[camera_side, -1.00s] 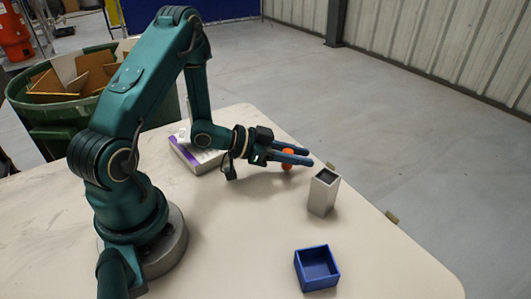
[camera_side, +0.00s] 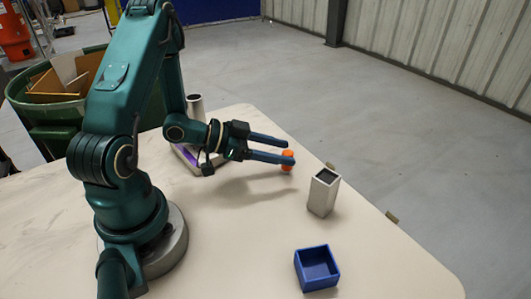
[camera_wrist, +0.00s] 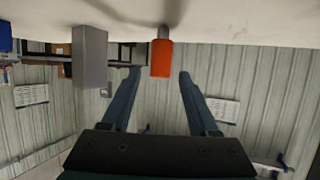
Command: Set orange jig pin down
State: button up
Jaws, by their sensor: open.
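The orange jig pin (camera_side: 288,166) stands upright on the table, partly hidden behind my gripper's nearer fingertip in the side view. My gripper (camera_side: 288,151) is open, with its fingers spread level and its tips close to the pin. In the wrist view, which shows the table at the top, the orange pin (camera_wrist: 162,58) appears in the gap between the two blue fingertips (camera_wrist: 159,75). Neither finger appears to press on it. A grey stem shows at its table end.
A grey square block with a dark open top (camera_side: 322,193) stands to the pin's right. An open blue box (camera_side: 317,267) sits nearer the front. A white and purple item (camera_side: 184,157) and a silver cylinder (camera_side: 195,105) are behind my arm. The front middle of the table is clear.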

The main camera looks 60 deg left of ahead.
jog(key=shift+v, duration=1.25)
